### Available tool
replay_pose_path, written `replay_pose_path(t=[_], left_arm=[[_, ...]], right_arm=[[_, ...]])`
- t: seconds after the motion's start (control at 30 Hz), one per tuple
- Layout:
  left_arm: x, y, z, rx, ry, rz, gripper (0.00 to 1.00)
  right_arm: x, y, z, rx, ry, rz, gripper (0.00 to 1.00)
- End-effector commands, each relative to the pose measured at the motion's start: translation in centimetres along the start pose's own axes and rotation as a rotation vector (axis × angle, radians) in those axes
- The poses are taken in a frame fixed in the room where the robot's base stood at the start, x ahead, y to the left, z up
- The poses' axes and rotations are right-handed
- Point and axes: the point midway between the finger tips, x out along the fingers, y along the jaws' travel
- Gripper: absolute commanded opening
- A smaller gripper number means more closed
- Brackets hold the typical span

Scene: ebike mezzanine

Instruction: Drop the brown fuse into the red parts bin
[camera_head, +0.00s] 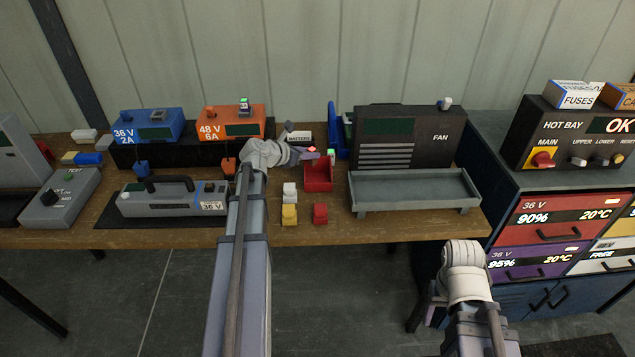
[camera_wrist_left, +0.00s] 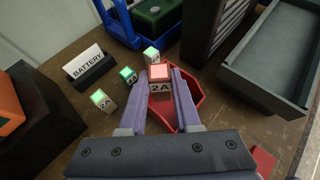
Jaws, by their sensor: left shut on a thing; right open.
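My left gripper (camera_head: 312,153) is shut on the brown fuse, a small block with a red-lit top. In the left wrist view the fuse (camera_wrist_left: 160,87), marked 2A, sits between the purple fingertips (camera_wrist_left: 159,84). The red parts bin (camera_head: 318,180) stands on the bench, just below the gripper in the head view. In the left wrist view the bin (camera_wrist_left: 188,117) shows behind and beneath the fuse and fingers, which partly hide its inside. The fuse appears above the bin; its exact height is unclear. My right gripper (camera_head: 434,303) is open, low in front of the bench.
Several green-topped fuses (camera_wrist_left: 128,75) stand left of the bin, near the BATTERY sign (camera_wrist_left: 88,67). The grey tray (camera_head: 415,203) and the FAN unit (camera_head: 410,137) stand right of the bin. Yellow (camera_head: 289,215) and red (camera_head: 320,214) blocks sit in front.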

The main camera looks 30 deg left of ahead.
Motion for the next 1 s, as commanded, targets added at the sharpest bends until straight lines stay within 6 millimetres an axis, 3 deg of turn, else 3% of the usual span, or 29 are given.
replay_pose_path(t=[0.03, 0.2, 0.53, 0.57, 0.87, 1.0], left_arm=[[0.6, 0.0, -1.1, 0.000, 0.000, 0.000, 0.00], [1.4, 0.0, -2.5, 0.000, 0.000, 0.000, 0.00], [1.4, 0.0, -2.5, 0.000, 0.000, 0.000, 0.00], [1.4, 0.0, -2.5, 0.000, 0.000, 0.000, 0.32], [1.4, 0.0, -2.6, 0.000, 0.000, 0.000, 0.66], [1.4, 0.0, -2.6, 0.000, 0.000, 0.000, 0.66]], right_arm=[[1.3, -0.1, -0.1, 0.000, 0.000, 0.000, 0.57], [2.8, -0.3, -0.2, 0.000, 0.000, 0.000, 0.57], [2.9, -0.3, -0.2, 0.000, 0.000, 0.000, 0.57], [2.9, -0.3, -0.2, 0.000, 0.000, 0.000, 0.57], [2.9, -0.3, -0.2, 0.000, 0.000, 0.000, 0.57], [2.9, -0.3, -0.2, 0.000, 0.000, 0.000, 0.57]])
